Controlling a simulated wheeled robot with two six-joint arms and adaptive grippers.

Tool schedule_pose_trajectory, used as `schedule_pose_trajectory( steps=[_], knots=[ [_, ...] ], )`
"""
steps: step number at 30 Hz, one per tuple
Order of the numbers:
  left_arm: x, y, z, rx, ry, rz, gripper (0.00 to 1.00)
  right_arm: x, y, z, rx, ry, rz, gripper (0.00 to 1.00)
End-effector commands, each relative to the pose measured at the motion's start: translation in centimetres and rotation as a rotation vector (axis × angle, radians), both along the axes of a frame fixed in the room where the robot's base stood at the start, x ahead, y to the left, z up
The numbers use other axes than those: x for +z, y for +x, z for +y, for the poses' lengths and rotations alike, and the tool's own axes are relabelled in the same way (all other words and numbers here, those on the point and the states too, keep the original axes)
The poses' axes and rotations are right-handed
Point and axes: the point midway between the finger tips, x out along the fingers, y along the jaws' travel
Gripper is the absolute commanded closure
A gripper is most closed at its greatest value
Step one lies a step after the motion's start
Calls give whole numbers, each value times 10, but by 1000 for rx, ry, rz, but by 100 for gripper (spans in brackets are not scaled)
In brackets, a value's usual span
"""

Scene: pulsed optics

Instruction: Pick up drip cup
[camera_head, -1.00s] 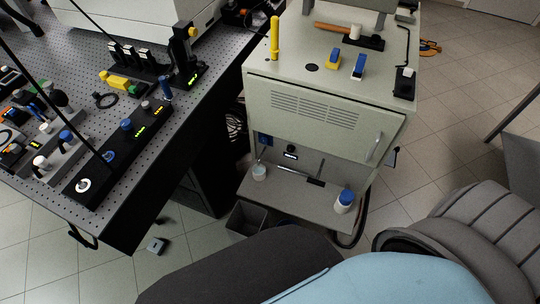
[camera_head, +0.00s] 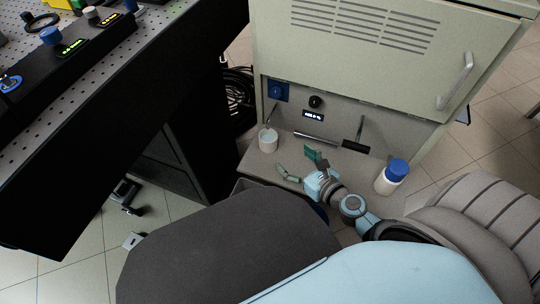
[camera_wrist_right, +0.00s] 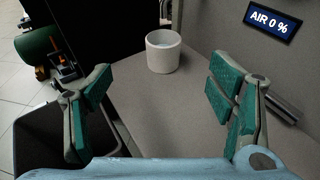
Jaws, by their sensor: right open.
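The drip cup (camera_head: 268,140) is a small pale cup standing upright at the left of the shelf under the cabinet front, below a thin spout. In the right wrist view the cup (camera_wrist_right: 163,51) is whitish with some pale liquid inside, ahead between the fingers and apart from them. My right gripper (camera_head: 300,166) is open and empty, to the right and nearer side of the cup, over the shelf. Its green-padded fingers are spread wide in the right wrist view (camera_wrist_right: 160,105). My left gripper is not in view.
A white bottle with a blue cap (camera_head: 392,176) stands at the right of the shelf (camera_head: 238,168). A dark bin (camera_wrist_right: 35,140) is below the shelf's left edge.

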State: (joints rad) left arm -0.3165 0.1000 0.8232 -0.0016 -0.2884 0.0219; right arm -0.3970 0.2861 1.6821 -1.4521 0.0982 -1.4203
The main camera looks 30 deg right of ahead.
Motion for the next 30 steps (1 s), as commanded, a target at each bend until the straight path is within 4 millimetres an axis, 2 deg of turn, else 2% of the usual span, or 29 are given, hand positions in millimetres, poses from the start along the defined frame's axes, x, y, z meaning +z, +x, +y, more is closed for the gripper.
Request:
schedule_pose_trajectory(
  steps=[9,14,21,28,30],
  knots=[
    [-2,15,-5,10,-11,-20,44,-18,75,11,12,-25,-8,24],
    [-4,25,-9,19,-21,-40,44,-25,95,12,12,-24,-7,24],
    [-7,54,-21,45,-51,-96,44,-40,135,14,12,-23,-8,24],
    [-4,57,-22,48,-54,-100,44,-39,138,15,12,-23,-6,24],
    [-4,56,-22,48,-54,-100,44,-39,138,15,12,-23,-6,34]
  ],
)
